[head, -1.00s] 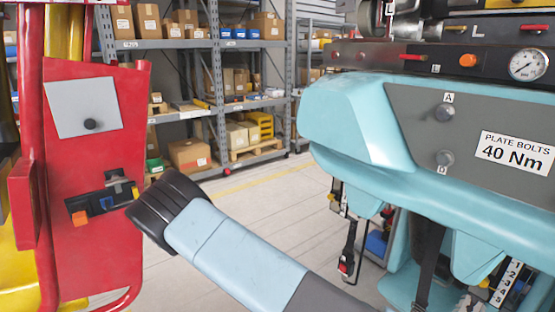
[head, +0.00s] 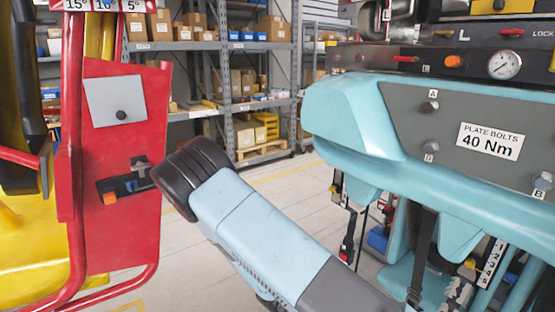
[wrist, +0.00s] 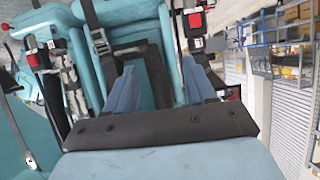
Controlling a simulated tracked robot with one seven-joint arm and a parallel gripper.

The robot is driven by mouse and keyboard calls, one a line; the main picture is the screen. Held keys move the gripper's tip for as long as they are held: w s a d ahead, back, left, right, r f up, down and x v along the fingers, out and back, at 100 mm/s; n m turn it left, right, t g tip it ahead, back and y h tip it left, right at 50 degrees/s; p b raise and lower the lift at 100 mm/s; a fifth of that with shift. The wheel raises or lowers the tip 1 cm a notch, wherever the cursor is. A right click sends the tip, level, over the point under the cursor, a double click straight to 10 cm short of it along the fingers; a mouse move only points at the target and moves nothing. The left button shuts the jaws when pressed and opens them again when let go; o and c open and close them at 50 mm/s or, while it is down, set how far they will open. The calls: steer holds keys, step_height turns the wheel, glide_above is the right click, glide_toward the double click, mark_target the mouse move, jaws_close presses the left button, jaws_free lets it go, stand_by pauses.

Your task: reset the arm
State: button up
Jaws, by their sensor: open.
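My arm, light blue with a black joint, crosses the lower middle of the head view. Its end lies outside that view. In the wrist view my gripper (wrist: 163,92) shows two blue fingers set apart, with nothing between them. Beyond the fingers is the teal coaster car (wrist: 145,12) with its seats, dark straps and buckles. The gripper seems apart from the car, but I cannot tell the distance. In the head view the same teal car (head: 340,110) fills the right side.
A red panel (head: 135,220) with a grey plate and a black latch stands close left of my arm. A yellow part (head: 35,240) is behind it. Shelves with boxes (head: 240,85) stand at the back. Pale floor (head: 285,195) lies open between panel and car.

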steer(key=w+a+r+n+g+y, duration=0.1)
steer(key=w+a+r+y, duration=0.1)
steer(key=a+r+y, duration=0.3)
steer(key=w+a+r+g+y, duration=0.1)
steer(key=w+r+y, duration=0.15)
steer(key=r, duration=0.35)
steer(key=s+d+r+n+y, duration=0.1)
steer(key=s+r+n+y, duration=0.15)
steer(key=r, duration=0.65)
steer(key=s+r+n+y, duration=0.1)
steer(key=r+y, duration=0.2)
steer(key=r, duration=0.6)
steer(key=s+d+r+n+h, duration=0.1)
steer(key=s+d+r+n, duration=0.1)
steer(key=s+d+r, duration=0.3)
steer(key=s+d+r+n+h, duration=0.1)
steer(key=s+d+r, duration=0.3)
steer(key=s, duration=0.7)
steer(key=s+d+r+n+h, duration=0.1)
steer(key=s+d+r+n, duration=0.2)
steer(key=s+d+r, duration=0.2)
steer(key=s+r, duration=0.3)
steer(key=shift+s+d+r, duration=0.25)
steer(key=shift+s+d, duration=0.1)
